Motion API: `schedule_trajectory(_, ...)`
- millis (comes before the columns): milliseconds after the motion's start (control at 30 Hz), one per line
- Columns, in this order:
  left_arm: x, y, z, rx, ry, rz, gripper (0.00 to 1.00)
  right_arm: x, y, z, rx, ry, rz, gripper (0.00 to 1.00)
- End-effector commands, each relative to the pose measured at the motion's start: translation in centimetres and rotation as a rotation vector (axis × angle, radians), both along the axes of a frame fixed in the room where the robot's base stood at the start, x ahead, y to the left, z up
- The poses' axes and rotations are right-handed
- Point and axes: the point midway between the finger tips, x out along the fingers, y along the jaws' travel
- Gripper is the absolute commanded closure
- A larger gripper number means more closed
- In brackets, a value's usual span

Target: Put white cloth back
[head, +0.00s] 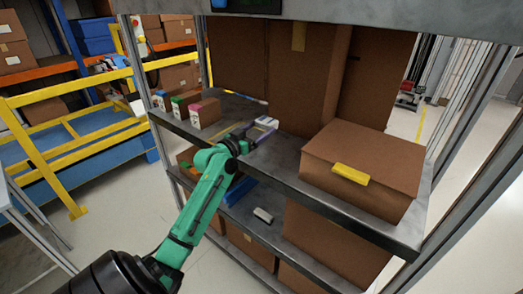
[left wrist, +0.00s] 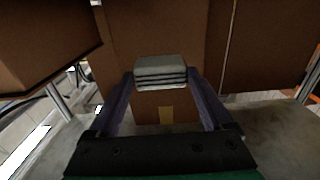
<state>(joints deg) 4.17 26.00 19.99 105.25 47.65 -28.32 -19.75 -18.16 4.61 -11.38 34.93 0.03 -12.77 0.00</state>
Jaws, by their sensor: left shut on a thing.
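The white cloth (left wrist: 160,68) shows in the left wrist view as a flat, folded, pale grey-white stack of layers. It lies between the fingertips of my left gripper (left wrist: 162,88), which is shut on it. In the head view my left gripper (head: 258,131) is at the upper shelf (head: 274,158), between the small boxes and the large carton. The cloth is small there and hard to tell from the fingers. I cannot tell whether it touches the shelf. My right gripper is not in view.
A closed carton (head: 362,165) with a yellow label stands right on the upper shelf. Tall cardboard boxes (head: 300,80) stand behind. Several small boxes (head: 203,112) stand left. A small whitish item (head: 263,215) lies on the lower shelf. Metal posts (head: 468,190) frame the rack.

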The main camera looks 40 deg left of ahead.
Motion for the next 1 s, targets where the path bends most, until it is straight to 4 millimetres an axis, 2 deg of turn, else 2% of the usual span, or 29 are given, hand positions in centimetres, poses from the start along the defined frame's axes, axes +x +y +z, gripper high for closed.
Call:
schedule_trajectory(33,-0.1,0.0,-1.7,-0.004,0.006,0.003,0.79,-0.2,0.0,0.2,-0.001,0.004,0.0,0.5)
schedule_trajectory(100,0.0,0.0,-3.5,-0.001,0.003,0.001,0.79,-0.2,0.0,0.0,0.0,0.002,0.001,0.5)
schedule_trajectory(167,0.0,0.0,-4.7,-0.001,0.003,0.001,0.79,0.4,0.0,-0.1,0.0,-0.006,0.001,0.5)
schedule_trajectory(300,0.0,0.0,-7.1,0.0,0.004,0.002,0.79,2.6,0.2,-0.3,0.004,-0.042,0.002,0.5)
schedule_trajectory(400,0.1,0.0,-9.2,0.0,0.002,0.0,0.79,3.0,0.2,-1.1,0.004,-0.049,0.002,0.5)
schedule_trajectory(833,0.1,0.0,-10.1,0.001,0.001,0.0,0.79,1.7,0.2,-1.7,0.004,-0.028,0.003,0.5)
schedule_trajectory(867,0.1,0.0,-10.1,0.001,0.001,0.0,0.12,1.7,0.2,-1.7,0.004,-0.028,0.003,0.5)
schedule_trajectory(900,0.1,0.0,-9.9,0.001,0.001,0.0,0.0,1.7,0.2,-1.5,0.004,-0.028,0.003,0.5)
schedule_trajectory(1000,0.1,0.0,-9.9,0.001,0.001,0.0,0.0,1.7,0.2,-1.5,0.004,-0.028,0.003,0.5)
